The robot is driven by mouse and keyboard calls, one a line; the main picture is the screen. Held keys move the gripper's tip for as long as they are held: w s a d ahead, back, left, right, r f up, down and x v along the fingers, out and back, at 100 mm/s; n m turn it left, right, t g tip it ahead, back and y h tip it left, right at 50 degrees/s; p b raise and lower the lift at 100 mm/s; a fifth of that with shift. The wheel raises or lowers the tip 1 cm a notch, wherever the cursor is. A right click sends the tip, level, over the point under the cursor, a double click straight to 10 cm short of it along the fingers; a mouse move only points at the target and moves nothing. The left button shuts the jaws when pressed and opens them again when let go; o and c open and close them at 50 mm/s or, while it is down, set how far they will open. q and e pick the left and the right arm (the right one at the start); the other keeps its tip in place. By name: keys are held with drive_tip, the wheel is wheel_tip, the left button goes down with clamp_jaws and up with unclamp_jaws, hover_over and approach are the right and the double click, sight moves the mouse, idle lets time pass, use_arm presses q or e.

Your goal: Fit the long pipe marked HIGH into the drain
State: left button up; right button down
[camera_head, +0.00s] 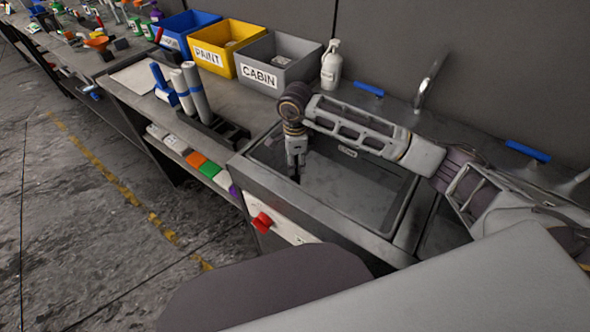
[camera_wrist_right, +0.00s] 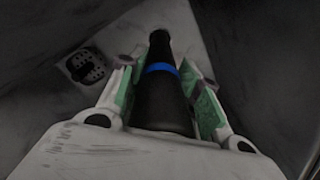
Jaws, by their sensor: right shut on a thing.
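My right gripper (camera_head: 296,166) points down into the left part of the grey sink basin (camera_head: 365,192). In the right wrist view its green-padded fingers (camera_wrist_right: 163,88) are shut on a black pipe (camera_wrist_right: 160,105) with a blue band. The pipe's far end points away from the gripper, and no HIGH marking is readable on it. A dark round drain with holes (camera_wrist_right: 86,66) is in the basin floor, left of the pipe and apart from it in the picture. In the head view the pipe is mostly hidden under the gripper. My left gripper is not in view.
Blue, yellow PAINT (camera_head: 222,48) and grey CABIN (camera_head: 275,60) bins stand behind left. Rolls (camera_head: 190,92) stand left of the sink. A red knob (camera_head: 261,222) sticks out in front.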

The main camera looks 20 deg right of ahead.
drive_tip(key=shift+f, duration=1.85)
drive_tip(key=c, duration=1.5)
unclamp_jaws()
drive_tip(key=shift+f, duration=0.1)
drive_tip(key=o, duration=0.5)
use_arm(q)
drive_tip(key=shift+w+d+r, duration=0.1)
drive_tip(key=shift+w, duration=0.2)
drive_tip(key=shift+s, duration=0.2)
